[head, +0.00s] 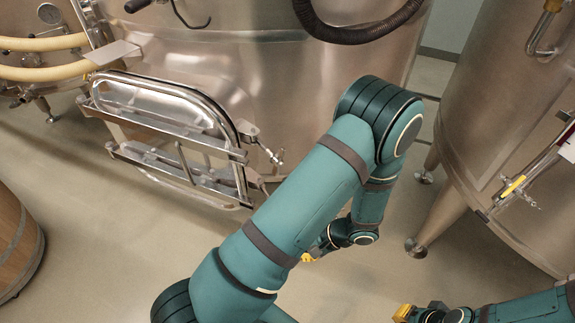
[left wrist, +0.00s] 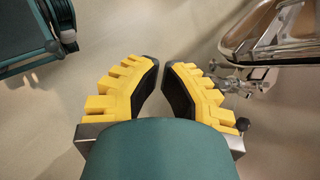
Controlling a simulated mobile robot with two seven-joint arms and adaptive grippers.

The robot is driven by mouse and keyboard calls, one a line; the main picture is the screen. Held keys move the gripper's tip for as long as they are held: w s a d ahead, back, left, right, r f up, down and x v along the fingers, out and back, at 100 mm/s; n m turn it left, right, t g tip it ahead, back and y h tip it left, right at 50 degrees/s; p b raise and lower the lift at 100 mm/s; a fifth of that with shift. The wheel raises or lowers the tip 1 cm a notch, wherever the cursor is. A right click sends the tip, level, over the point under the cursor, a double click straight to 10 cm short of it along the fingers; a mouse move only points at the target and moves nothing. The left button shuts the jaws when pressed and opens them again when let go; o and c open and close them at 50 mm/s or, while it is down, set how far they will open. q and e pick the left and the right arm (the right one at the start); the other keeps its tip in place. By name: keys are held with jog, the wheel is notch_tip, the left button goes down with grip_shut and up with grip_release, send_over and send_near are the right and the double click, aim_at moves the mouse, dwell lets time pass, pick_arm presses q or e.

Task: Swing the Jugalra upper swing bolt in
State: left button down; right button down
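A steel vat (head: 310,85) stands at the back with an oval hatch door (head: 150,100) on its front. A swing bolt (head: 266,150) with a small handle juts from a bracket at the door's upper right. No name is readable on the vat. The left wrist view shows the door edge (left wrist: 262,40) and bolt hardware (left wrist: 240,82) at upper right. My left gripper (head: 308,257) is below and right of the bolt, apart from it. Its yellow fingers (left wrist: 160,66) are empty, with a narrow gap between the tips. My right gripper (head: 403,313) is at the bottom edge; its finger opening is unclear.
Another steel vat (head: 500,130) stands at right, with a yellow-marked rod (head: 514,186) on it. A dark hose (head: 350,32) hangs above. Pale hoses (head: 45,72) run at left, and a wooden barrel (head: 15,240) stands at lower left. The floor (head: 110,230) between is clear.

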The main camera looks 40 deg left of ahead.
pick_arm(q)
jog(key=w+r+t+y+b, duration=0.1)
jog(key=w+r+t+y, duration=0.5)
jog(key=w+r+y, duration=0.7)
jog(key=h, duration=0.2)
send_near(267, 150)
jog(key=w+a+f, duration=0.3)
jog(key=w, duration=0.2)
jog(key=s, duration=0.1)
jog(key=s+a+r, duration=0.1)
jog(key=s, duration=0.1)
jog(key=shift+a+r+b, duration=0.15)
jog(key=shift+a+b, duration=0.05)
jog(key=shift+b, duration=0.1)
pick_arm(e)
jog(key=shift+s+f, duration=0.3)
jog(key=shift+f, duration=0.65)
pick_arm(q)
jog(key=shift+s+t, duration=0.15)
jog(key=shift+t, duration=0.25)
pick_arm(e)
jog(key=shift+s, duration=0.1)
